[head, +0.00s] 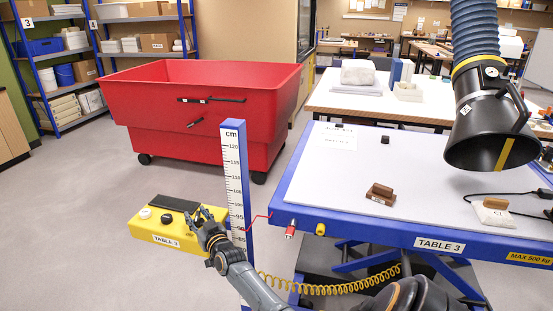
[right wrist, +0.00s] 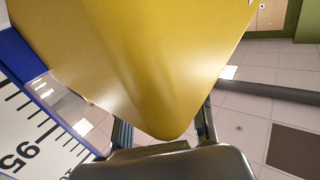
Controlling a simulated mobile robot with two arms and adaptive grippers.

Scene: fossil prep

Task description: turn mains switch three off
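No switch marked as mains switch three can be made out in either view. A yellow control box (head: 150,233) labelled TABLE 3, with a white button, a black button and a dark strip on top, is left of the height scale. My right gripper (head: 203,222) is at the box's right end. In the right wrist view the yellow box (right wrist: 150,60) fills the top and its rounded corner lies between the fingers (right wrist: 165,130). It looks gripped, with the fingertips hidden behind it. My left gripper is not in view.
A blue-edged lift table (head: 440,225) labelled TABLE 3 stands at right, under a black extraction hood (head: 485,135). A height scale (head: 236,180) stands close to my right gripper. A red wheeled bin (head: 200,110) is behind. A yellow coiled cable (head: 325,289) hangs below the table. Floor at left is clear.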

